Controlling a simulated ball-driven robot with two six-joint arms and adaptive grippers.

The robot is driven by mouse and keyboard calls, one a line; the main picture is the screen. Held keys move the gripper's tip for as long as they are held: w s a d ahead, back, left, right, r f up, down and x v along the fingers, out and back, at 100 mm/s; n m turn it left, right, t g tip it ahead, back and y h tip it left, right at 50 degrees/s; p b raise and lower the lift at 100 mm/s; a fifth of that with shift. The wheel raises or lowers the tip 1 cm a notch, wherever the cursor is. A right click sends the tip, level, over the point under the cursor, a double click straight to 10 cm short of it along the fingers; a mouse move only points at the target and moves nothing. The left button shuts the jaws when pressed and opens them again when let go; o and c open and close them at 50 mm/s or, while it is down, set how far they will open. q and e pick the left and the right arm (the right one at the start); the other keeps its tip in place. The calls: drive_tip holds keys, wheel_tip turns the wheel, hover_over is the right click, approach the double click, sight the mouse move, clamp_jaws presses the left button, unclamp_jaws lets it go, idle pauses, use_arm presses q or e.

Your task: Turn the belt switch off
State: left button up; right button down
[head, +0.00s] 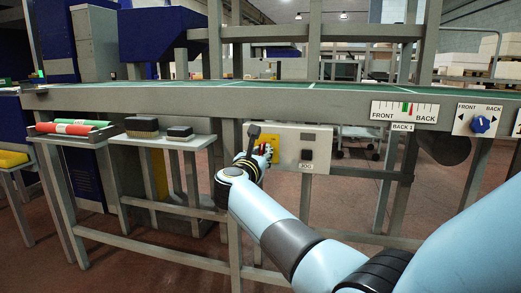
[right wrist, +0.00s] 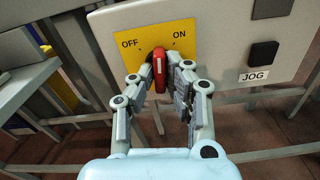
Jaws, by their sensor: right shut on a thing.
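The belt switch is a red handle (right wrist: 159,66) on a yellow plate (right wrist: 187,34) marked OFF on the left and ON on the right. In the right wrist view the handle stands close to upright between the two words. In the head view a bit of red switch (head: 268,149) shows past my right gripper (head: 258,151), at the grey control panel (head: 287,160) under the conveyor. My right gripper (right wrist: 164,82) is shut on the handle, one finger on each side; its fingers hide the lower part. My left gripper is not in view.
A black button (right wrist: 263,53) labelled JOG sits right of the yellow plate. The conveyor edge (head: 250,104) runs above the panel. A dial (head: 481,123) marked FRONT and BACK is at far right. Brushes (head: 142,126) lie on a side shelf at left.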

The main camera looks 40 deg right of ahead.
drive_tip(key=n+p, duration=0.1)
drive_tip(key=n, duration=0.2)
drive_tip(key=shift+r, duration=0.15)
drive_tip(key=shift+n+p, duration=0.55)
drive_tip(key=shift+n, duration=0.35)
drive_tip(key=n+p, duration=0.1)
drive_tip(key=n, duration=0.1)
drive_tip(key=shift+n, duration=0.3)
drive_tip(key=shift+n+p, duration=0.55)
drive_tip(key=shift+n, duration=0.95)
drive_tip(key=shift+p, duration=0.3)
drive_tip(key=shift+n, duration=0.3)
drive_tip(key=c, duration=1.4)
unclamp_jaws()
drive_tip(key=shift+o, duration=0.2)
